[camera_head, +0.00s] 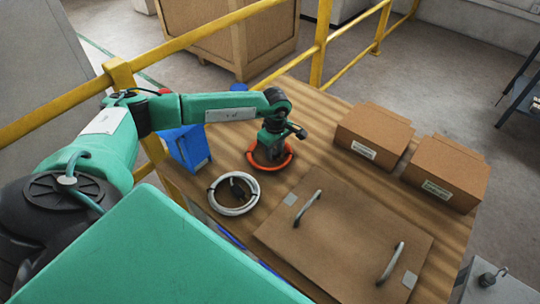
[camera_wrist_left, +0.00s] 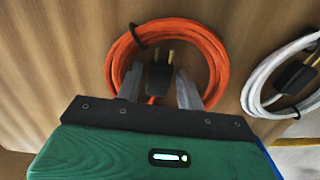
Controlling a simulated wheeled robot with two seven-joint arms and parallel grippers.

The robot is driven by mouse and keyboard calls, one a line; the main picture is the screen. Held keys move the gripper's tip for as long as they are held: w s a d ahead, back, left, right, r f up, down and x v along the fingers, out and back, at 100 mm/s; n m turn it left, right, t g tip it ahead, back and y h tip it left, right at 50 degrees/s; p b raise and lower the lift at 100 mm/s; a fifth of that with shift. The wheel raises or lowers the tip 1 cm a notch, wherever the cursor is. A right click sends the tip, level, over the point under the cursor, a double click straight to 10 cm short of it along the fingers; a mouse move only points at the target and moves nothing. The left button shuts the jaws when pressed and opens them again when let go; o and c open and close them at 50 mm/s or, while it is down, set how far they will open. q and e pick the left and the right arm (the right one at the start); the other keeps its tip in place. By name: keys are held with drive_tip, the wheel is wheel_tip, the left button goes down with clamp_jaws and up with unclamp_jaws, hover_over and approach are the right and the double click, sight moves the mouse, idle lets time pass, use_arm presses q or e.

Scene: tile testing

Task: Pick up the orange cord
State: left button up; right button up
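The orange cord (camera_head: 286,162) lies coiled on the wooden table (camera_head: 320,117), partly hidden under my left gripper (camera_head: 268,154) in the head view. In the left wrist view the orange coil (camera_wrist_left: 166,29) shows with a dark tie at its upper left and a black plug (camera_wrist_left: 159,77) inside the ring. My left gripper (camera_wrist_left: 158,88) is open there, its two fingers apart over the near part of the coil, one on each side of the plug. Whether the fingers touch the cord or table I cannot tell. My right gripper is not in view.
A coiled white cord (camera_head: 222,203) lies close by, also in the left wrist view (camera_wrist_left: 259,78). A blue box (camera_head: 187,147) stands left. Two cardboard boxes (camera_head: 374,134) (camera_head: 445,171) stand right. A brown panel with two handles (camera_head: 345,236) lies in front. Yellow rails (camera_head: 215,38) run behind.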

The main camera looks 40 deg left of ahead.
use_arm(q)
clamp_jaws()
drive_tip(key=shift+r, duration=0.1)
idle(0.3)
